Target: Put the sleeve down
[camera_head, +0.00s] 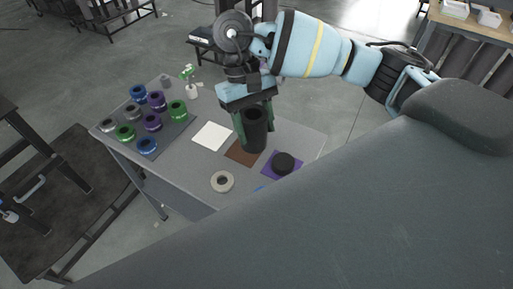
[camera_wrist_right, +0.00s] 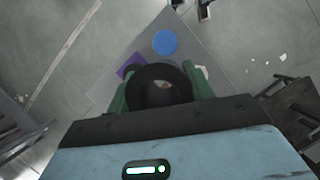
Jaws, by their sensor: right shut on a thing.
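The sleeve (camera_head: 255,138) is a dark, upright hollow cylinder. It is between the green fingers of my right gripper (camera_head: 253,123), which is shut on it. Its lower end is over the brown square mat (camera_head: 238,155) and hides part of it; I cannot tell if it touches the mat. In the right wrist view the sleeve shows as a dark ring (camera_wrist_right: 141,80) between the two fingers (camera_wrist_right: 160,90), with a little brown visible through its opening. My left gripper is not in view.
A black round piece (camera_head: 284,162) sits on a purple mat (camera_head: 270,169) close to the right. A beige ring (camera_head: 215,187) lies in front, a white mat (camera_head: 212,135) to the left. A tray (camera_head: 172,140) holds several coloured spools. A blue disc (camera_wrist_right: 165,42) shows in the wrist view.

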